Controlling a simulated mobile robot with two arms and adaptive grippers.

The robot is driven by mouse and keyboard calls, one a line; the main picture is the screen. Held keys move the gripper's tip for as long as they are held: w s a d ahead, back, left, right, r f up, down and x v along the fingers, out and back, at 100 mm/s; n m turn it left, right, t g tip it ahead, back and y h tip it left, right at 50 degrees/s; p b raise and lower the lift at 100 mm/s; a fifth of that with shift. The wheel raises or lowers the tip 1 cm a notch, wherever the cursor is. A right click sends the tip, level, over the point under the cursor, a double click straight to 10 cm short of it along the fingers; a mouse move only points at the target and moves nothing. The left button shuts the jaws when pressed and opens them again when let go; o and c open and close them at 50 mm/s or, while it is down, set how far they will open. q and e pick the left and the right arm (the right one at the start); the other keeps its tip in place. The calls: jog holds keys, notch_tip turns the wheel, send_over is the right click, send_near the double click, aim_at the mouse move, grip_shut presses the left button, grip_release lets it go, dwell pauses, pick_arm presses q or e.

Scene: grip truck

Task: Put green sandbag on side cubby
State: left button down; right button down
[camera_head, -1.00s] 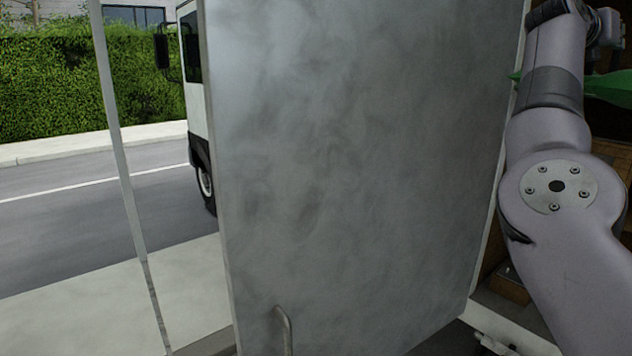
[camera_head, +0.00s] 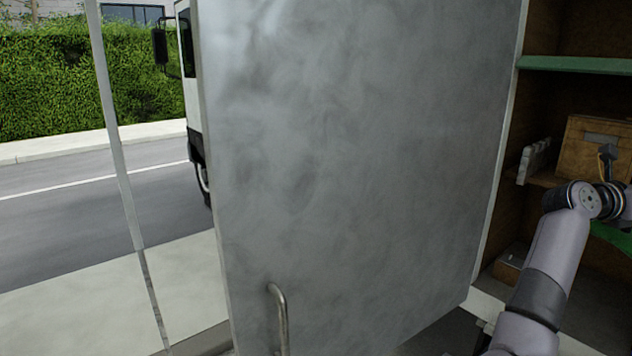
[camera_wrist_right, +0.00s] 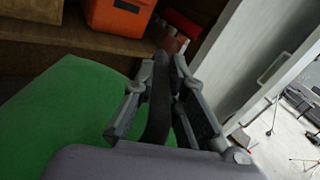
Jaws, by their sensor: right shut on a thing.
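The green sandbag (camera_wrist_right: 70,115) fills the left of the right wrist view. A dark strap (camera_wrist_right: 158,105) runs up between the fingers of my right gripper (camera_wrist_right: 166,108), which is shut on it. In the head view a small green part of the bag (camera_head: 612,236) shows at the right edge, below my right wrist; the rest is cut off or hidden. The side cubby is the open brown compartment with shelves (camera_head: 575,64) at the right. My right arm reaches in front of it. My left gripper is not in view.
A large grey door panel (camera_head: 350,160) with a handle (camera_head: 281,315) stands left of the cubby. A tan box (camera_head: 590,150) sits on the middle shelf. The right wrist view shows an orange case (camera_wrist_right: 118,15) on a ledge beyond the bag.

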jog(key=s+a+f+n+t+y+b, duration=0.2)
jog(key=s+a+f+n+t+y, duration=0.25)
jog(key=a+f, duration=0.8)
jog(key=s+a+f+n+t+y+b, duration=0.1)
jog(key=a+f+n+t+y+b, duration=0.25)
jog(key=a+f+n+t, duration=0.65)
jog(key=s+a+f+n+y+b, duration=0.1)
jog(key=s+a+f+y, duration=0.4)
jog(key=a, duration=0.6)
jog(key=s+a+f+n+t+y, duration=0.1)
jog(key=s+a+f+y, duration=0.3)
jog(key=s+a+f, duration=0.5)
jog(key=shift+s+a+f+y+b, duration=0.25)
jog(key=shift+s+a+y+b, duration=0.15)
jog(key=shift+s+a, duration=0.75)
jog(key=shift+d, duration=0.1)
